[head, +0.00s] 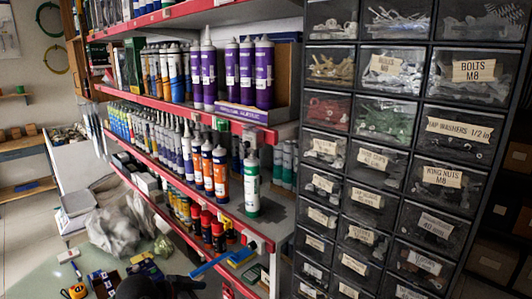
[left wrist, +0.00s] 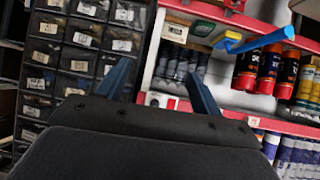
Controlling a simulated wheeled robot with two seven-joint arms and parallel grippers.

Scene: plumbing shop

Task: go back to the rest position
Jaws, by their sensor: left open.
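My left gripper (left wrist: 160,88) shows in the left wrist view with its two blue fingers spread wide apart. Nothing is between the fingers. Beyond them are a red-edged shelf (left wrist: 235,115) and black drawers (left wrist: 75,50). In the head view a dark shape at the bottom edge may be part of my left arm; its fingers cannot be made out there. My right gripper is in neither view.
A red-edged shelf rack (head: 195,112) with tubes and cans stands in the middle. A black drawer cabinet (head: 395,150) stands at right. A cluttered table (head: 35,270) is at lower left.

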